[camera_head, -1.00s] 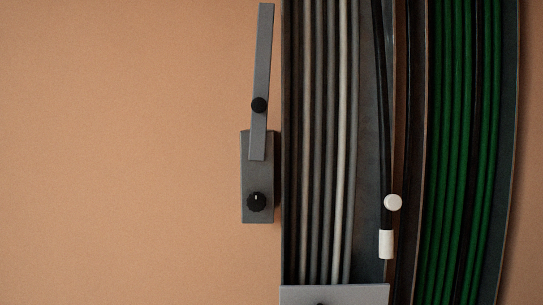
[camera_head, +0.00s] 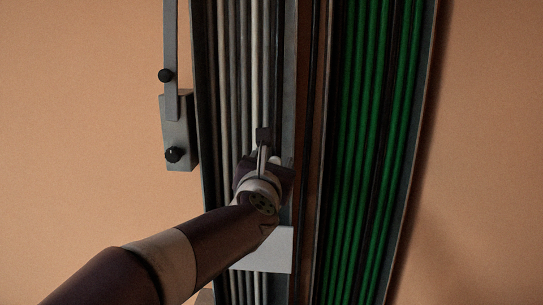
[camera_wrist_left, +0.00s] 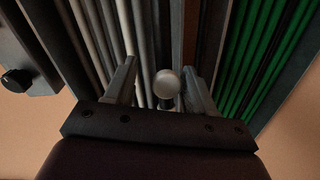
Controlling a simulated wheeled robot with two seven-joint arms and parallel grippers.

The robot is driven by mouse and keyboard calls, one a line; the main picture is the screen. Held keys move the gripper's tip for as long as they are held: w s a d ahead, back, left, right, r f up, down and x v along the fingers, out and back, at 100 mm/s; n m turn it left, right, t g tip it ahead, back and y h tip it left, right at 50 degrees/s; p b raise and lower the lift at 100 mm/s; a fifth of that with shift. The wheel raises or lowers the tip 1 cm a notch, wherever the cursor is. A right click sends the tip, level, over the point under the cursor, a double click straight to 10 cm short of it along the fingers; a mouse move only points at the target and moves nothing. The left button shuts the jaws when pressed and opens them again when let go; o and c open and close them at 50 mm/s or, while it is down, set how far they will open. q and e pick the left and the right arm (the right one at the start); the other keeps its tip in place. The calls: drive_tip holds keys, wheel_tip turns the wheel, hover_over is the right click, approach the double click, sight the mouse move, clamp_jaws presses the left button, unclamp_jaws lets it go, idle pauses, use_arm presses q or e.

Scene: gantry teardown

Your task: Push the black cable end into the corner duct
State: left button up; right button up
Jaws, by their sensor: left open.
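The cable duct (camera_head: 203,100) runs up and down the picture, with grey and pale cables lying along it. A thin black cable (camera_head: 277,75) shows to the right of the pale ones; its lower end is hidden behind my gripper in the head view. My left gripper (camera_head: 263,140) is over the duct. I cannot tell whether the fingers touch anything. My right gripper is out of view.
A grey plate (camera_head: 270,250) crosses the duct below my gripper. A grey box with a lever bar and black knobs (camera_head: 178,135) is left of the duct. Green cables (camera_head: 365,130) fill the curved channel on the right. The tan surface on the left is mostly bare.

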use_arm(q)
drive_tip(key=shift+s+d+r, duration=0.1)
drive_tip(key=shift+s+d, duration=0.05)
drive_tip(key=shift+d, duration=0.55)
drive_tip(key=shift+a, duration=0.4)
clamp_jaws()
drive_tip(key=shift+d+f, duration=0.1)
drive_tip(key=shift+f, duration=0.1)
drive_tip(key=shift+t, duration=0.6)
drive_tip(key=w+b, duration=0.1)
drive_tip(key=b, duration=0.1)
drive_tip(key=w+f+b, duration=0.1)
drive_tip(key=w+b, duration=0.2)
drive_tip(key=b, duration=0.1)
drive_tip(key=shift+w+f+b, duration=0.25)
drive_tip(key=shift+w+b, duration=0.1)
drive_tip(key=shift+w, duration=0.05)
drive_tip(key=shift+w+r, duration=0.3)
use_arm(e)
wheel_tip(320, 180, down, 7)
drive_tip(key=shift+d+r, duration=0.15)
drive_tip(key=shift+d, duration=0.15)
use_arm(q)
unclamp_jaws()
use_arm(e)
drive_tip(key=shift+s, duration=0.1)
